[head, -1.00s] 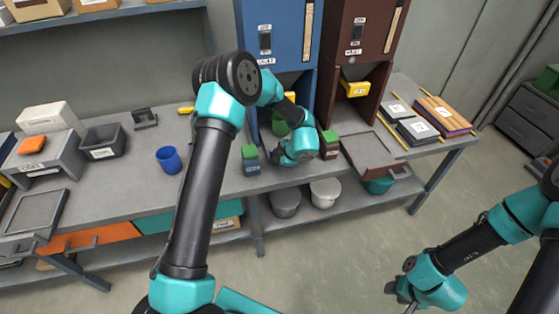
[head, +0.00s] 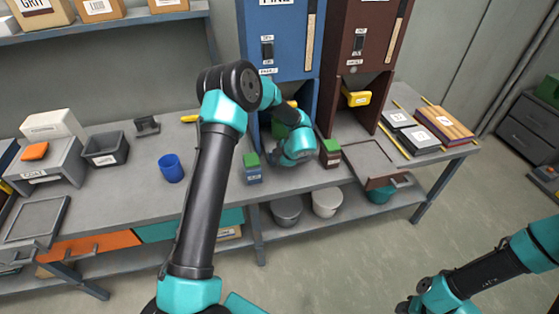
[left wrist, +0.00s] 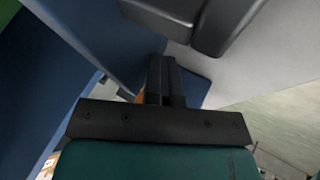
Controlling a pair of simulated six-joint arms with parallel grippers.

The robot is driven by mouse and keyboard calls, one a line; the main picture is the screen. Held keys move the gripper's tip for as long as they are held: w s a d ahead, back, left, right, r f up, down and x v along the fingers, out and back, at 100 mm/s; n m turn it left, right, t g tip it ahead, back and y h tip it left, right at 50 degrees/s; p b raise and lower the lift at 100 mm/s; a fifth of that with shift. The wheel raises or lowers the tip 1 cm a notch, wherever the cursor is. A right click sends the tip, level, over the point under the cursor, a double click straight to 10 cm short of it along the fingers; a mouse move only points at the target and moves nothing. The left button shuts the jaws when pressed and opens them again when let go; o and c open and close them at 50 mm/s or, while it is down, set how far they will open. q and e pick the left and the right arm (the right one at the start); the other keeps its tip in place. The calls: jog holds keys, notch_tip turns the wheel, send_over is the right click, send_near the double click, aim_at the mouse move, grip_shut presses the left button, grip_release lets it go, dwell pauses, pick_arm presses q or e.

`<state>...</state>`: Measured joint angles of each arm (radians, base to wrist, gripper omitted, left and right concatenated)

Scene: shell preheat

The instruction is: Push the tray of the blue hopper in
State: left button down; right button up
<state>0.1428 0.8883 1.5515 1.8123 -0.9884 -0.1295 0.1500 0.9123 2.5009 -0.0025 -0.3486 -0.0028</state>
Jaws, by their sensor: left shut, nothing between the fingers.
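The blue hopper (head: 287,50) stands at the back of the bench, left of a brown hopper (head: 372,50). My left arm reaches across to the opening at its foot. The left wrist covers much of that opening, so the blue hopper's tray cannot be made out in the head view. In the left wrist view my left gripper (left wrist: 164,75) has its black fingers together, with nothing between them. Blue panels flank it, and a dark grey block lies beyond the tips; I cannot tell if they touch. My right gripper (head: 405,305) is at the bottom edge, its fingers unclear.
A green-topped box (head: 252,168) and another (head: 330,150) stand close beside my left wrist. The brown hopper's tray (head: 370,162) sticks out at the right. A blue cup (head: 171,168) stands to the left. Pots (head: 327,202) sit on the lower shelf.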

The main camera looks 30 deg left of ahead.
pick_arm(q)
jog(key=shift+w+a+r, duration=0.1)
jog(key=shift+w+a, duration=0.1)
jog(key=s+d, duration=0.1)
jog(key=d, duration=0.1)
jog(key=s+d, duration=0.1)
jog(key=s, duration=0.1)
jog(key=shift+s+d+r, duration=0.15)
jog(key=shift+d+r, duration=0.2)
jog(key=shift+r, duration=0.05)
jog(key=v, duration=0.8)
jog(key=shift+d+r, duration=0.3)
jog(key=shift+s+f, duration=0.1)
jog(key=shift+s, duration=0.05)
